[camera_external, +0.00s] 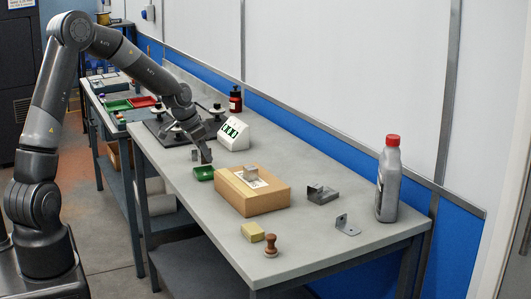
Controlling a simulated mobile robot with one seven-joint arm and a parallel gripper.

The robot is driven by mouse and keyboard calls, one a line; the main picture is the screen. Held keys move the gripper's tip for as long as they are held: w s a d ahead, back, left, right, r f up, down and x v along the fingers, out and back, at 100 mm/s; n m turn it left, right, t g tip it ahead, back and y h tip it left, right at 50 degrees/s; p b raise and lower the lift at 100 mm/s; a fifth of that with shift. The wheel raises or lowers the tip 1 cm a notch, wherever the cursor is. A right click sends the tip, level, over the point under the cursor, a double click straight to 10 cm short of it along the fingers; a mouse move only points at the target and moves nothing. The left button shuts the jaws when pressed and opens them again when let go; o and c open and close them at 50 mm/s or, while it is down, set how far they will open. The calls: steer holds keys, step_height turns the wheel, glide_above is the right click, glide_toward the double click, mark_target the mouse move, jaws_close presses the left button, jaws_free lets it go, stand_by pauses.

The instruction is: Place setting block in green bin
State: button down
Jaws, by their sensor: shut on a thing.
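My gripper (205,149) points down over the front-left part of the bench. It is shut on a small grey piece (206,157), which I take to be the setting block. Its shape is hard to make out at this size. The inside of the bin is partly hidden.
Two more metal parts (321,195) (346,226), a yellow block (252,232), a wooden stamp (270,246) and a grey bottle (388,182) stand rightward. A white display unit (235,135) is behind. Another green tray (117,105) is on the far bench.

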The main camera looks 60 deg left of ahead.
mark_target(205, 163)
steer(key=shift+f, duration=1.9)
steer(key=shift+f, duration=0.15)
steer(key=c, duration=1.4)
jaws_free()
steer(key=v, duration=1.2)
